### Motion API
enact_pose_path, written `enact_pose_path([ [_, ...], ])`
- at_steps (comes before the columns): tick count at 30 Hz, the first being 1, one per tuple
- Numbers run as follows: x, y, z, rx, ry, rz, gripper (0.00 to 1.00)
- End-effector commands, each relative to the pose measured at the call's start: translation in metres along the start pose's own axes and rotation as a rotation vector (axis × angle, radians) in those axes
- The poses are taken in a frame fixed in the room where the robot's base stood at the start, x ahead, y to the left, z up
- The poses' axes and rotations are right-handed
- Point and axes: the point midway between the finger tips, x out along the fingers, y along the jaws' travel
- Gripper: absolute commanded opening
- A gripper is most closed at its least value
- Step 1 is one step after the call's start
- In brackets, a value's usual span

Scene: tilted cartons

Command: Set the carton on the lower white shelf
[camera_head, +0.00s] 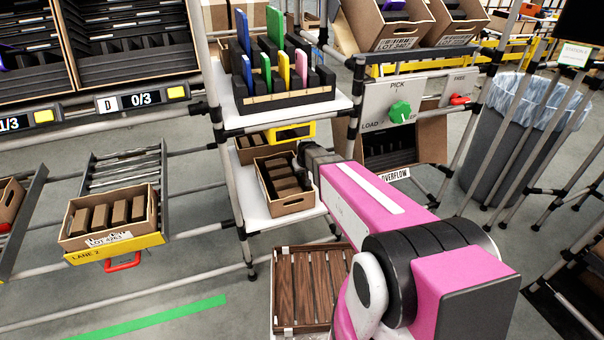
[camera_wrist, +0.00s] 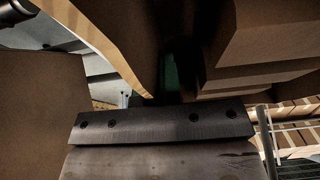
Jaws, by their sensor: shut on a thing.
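The carton (camera_head: 290,206) is an open brown box with several brown blocks inside. In the head view it is at the lower white shelf (camera_head: 251,203), with bare shelf showing to its left and in front. It looks slightly tilted; whether its base touches the shelf I cannot tell. My gripper (camera_head: 302,165) is shut on the carton's right wall. In the wrist view the gripper (camera_wrist: 165,103) is close to the carton's wall edge (camera_wrist: 105,42), with blocks at upper right. The second finger is mostly hidden.
Another carton (camera_head: 262,143) stands behind on the same shelf, near a yellow-framed display (camera_head: 293,132). The upper white shelf (camera_head: 232,117) above carries a black rack of coloured items. A wooden slatted crate (camera_head: 305,290) is below. Shelf posts (camera_head: 236,215) stand close on the left.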

Motion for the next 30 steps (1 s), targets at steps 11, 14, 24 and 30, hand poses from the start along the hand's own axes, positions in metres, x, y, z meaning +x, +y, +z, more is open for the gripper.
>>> enact_pose_path([
  [11, 0.006, 0.000, 0.002, 0.000, 0.002, 0.000, 0.00],
  [14, 0.007, 0.000, 0.003, 0.000, 0.002, 0.000, 0.25],
  [24, 0.006, 0.000, 0.003, 0.000, 0.001, 0.000, 0.31],
  [30, -0.005, 0.000, 0.003, 0.000, 0.001, 0.000, 0.31],
])
